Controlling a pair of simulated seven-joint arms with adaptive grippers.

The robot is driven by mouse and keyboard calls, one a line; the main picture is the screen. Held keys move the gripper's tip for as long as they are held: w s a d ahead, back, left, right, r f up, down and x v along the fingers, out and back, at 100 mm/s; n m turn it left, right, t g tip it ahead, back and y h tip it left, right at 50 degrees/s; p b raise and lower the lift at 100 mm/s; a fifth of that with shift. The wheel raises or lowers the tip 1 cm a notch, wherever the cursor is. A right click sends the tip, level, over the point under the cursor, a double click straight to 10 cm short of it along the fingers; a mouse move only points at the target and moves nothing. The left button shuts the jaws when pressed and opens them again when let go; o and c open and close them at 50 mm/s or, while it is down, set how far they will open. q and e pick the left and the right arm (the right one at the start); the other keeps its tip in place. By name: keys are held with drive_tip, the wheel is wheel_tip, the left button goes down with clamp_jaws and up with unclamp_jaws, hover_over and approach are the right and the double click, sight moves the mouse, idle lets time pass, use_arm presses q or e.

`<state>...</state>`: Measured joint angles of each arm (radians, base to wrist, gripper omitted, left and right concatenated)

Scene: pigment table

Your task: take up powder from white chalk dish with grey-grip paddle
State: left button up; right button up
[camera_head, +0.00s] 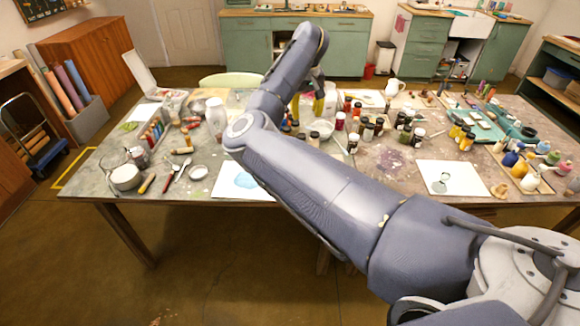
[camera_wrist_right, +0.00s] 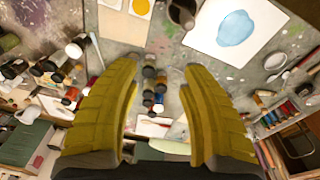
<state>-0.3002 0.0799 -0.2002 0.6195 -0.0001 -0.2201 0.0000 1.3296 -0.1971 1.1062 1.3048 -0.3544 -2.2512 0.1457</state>
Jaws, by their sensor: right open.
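A small white dish (camera_head: 198,172) with pale contents, which looks like the chalk dish, lies near the front edge on the left part of the table. A pale round dish, probably the same one, shows at the right of the right wrist view (camera_wrist_right: 275,61). I cannot pick out a grey-grip paddle for certain; slim tools (camera_head: 176,175) lie left of the dish. My right gripper (camera_wrist_right: 160,100) has its yellow fingers apart, with nothing between them. In the head view it (camera_head: 307,106) hangs over the table's middle, right of and beyond the dish. My left gripper is out of view.
A white pot (camera_head: 126,177) stands left of the dish. A sheet with a blue patch (camera_head: 238,181) lies to its right, partly behind my arm. Several dark jars (camera_head: 367,133) crowd the middle. Another sheet (camera_head: 452,179) lies front right.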

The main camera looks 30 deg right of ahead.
drive_tip(key=s+a+r+n+g, duration=0.1)
drive_tip(key=s+a+r, duration=0.1)
drive_tip(key=a, duration=0.2)
drive_tip(key=shift+y, duration=0.3)
wheel_tip(320, 180, down, 11)
drive_tip(key=shift+a+f, duration=0.35)
drive_tip(key=shift+f, duration=2.5)
drive_tip(key=shift+o, duration=0.3)
clamp_jaws()
